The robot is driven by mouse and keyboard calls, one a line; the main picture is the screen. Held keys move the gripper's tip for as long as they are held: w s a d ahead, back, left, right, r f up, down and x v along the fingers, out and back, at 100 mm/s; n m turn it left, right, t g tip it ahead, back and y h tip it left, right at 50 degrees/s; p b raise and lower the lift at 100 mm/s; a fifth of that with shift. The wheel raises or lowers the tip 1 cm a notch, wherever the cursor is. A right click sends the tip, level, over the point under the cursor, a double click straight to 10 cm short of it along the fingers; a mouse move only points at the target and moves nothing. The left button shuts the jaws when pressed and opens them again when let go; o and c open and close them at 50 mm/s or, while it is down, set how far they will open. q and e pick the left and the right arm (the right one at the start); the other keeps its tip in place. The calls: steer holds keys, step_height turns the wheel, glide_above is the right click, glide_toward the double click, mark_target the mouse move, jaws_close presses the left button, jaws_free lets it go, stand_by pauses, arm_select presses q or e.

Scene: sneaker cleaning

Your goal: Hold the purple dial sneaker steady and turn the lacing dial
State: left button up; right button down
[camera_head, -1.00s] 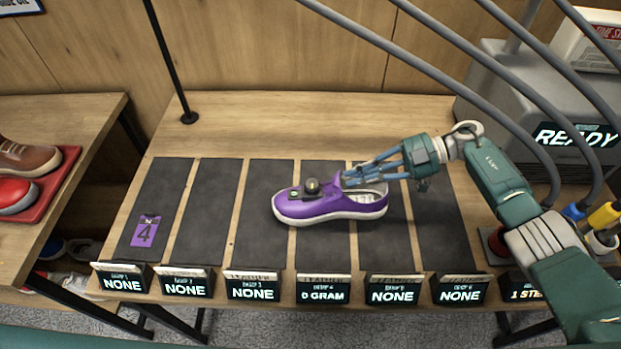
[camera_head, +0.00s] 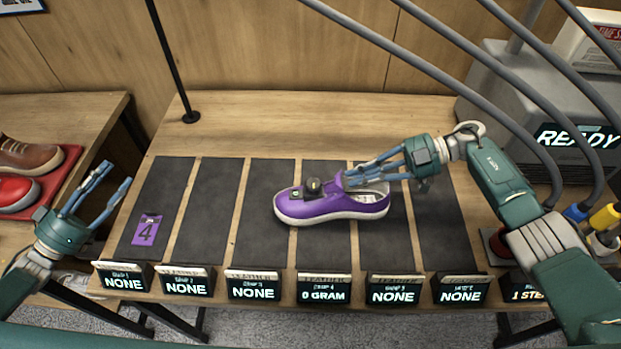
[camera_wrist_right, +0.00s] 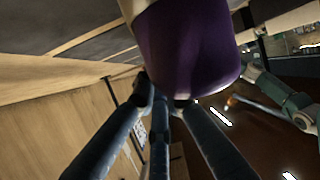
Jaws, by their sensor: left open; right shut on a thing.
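The purple sneaker (camera_head: 330,205) with a white sole lies across the dark mats in the middle of the table, toe to the left. Its dark round lacing dial (camera_head: 314,186) sits on top, near the tongue. My right gripper (camera_head: 352,181) is shut on the sneaker at its opening, coming from the right. In the right wrist view the purple upper (camera_wrist_right: 188,45) fills the top, with my fingers against it. My left gripper (camera_head: 98,192) is open and empty at the far left, beyond the table's left edge and well apart from the sneaker.
A purple tag marked 4 (camera_head: 147,230) lies on the leftmost mat. Several small display signs (camera_head: 323,288) line the front edge. A grey machine reading READY (camera_head: 560,115) stands at the right. A red tray (camera_head: 62,170) with shoes is at the left. The left mats are mostly clear.

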arm_select(q)
steer(key=w+d+r+m+g+h, duration=0.1)
steer(key=w+d+r+m+h, duration=0.1)
steer(key=w+d+r+h, duration=0.3)
steer(key=w+d+r+m+g, duration=0.1)
steer(key=w+d+r+m, duration=0.15)
steer(key=d, duration=0.35)
step_height(320, 180, up, 3)
steer(key=m+g+y, duration=0.6)
steer(key=m+g, duration=0.7)
steer(key=g, duration=0.6)
glide_above(313, 183)
steer(key=s+a, duration=0.2)
steer(key=a, duration=0.1)
steer(key=f+t+y, duration=0.1)
steer(key=f, duration=0.3)
steer(key=w+d+f+y, duration=0.1)
steer(key=f+y, duration=0.1)
steer(key=f, duration=0.2)
steer(key=w+d+f+n+t+y, duration=0.1)
steer(key=f+y, duration=0.1)
steer(key=f, duration=0.2)
steer(key=shift+d+t, duration=0.25)
steer(key=shift+t, duration=0.05)
steer(key=shift+w+r, duration=0.1)
steer(key=c, duration=1.1)
